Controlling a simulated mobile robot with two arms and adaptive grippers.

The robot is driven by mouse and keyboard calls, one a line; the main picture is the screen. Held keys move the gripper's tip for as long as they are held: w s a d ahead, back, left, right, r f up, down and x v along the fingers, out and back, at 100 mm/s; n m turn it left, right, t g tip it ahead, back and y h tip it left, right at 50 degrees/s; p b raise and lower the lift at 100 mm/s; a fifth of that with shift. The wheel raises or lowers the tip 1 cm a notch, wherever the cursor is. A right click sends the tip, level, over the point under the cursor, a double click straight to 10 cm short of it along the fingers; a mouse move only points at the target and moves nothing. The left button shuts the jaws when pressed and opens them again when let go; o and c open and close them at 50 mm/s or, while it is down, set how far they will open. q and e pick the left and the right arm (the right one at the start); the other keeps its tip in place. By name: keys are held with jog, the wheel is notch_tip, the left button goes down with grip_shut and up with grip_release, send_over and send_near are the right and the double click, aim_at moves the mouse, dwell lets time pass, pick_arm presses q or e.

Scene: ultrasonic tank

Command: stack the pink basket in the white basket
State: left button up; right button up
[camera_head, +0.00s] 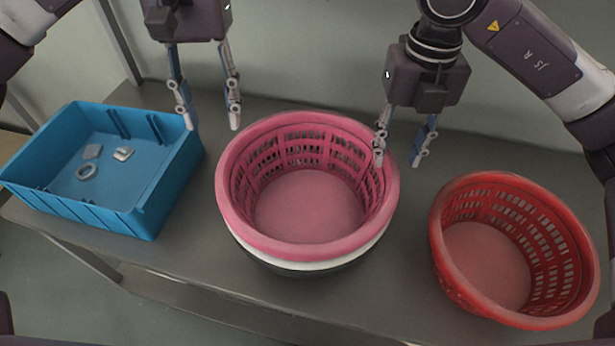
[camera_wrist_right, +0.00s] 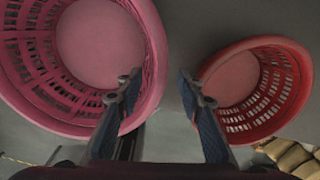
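The pink basket (camera_head: 307,247) sits upright and nested in the white basket (camera_head: 322,265), whose white rim shows as a band below the pink rim at the front. My left gripper (camera_head: 213,125) is open and empty by the pink basket's back left rim, one fingertip close to that rim. My right gripper (camera_head: 400,158) is open at the back right rim. Its left finger overlaps the pink rim and its right finger is outside it. In the right wrist view, the open fingers (camera_wrist_right: 158,85) show beside the pink rim (camera_wrist_right: 154,45). I cannot tell whether they touch it.
A red basket (camera_head: 590,262) stands at the table's right, apart from the pink one. A blue bin (camera_head: 150,205) with a few small parts stands at the left. The grey table (camera_head: 400,300) is bare between the baskets. A wall is behind.

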notch_tip(320, 180, up, 8)
jog(key=shift+r, duration=0.25)
dwell(0.4)
jog(key=shift+s+f, duration=0.1)
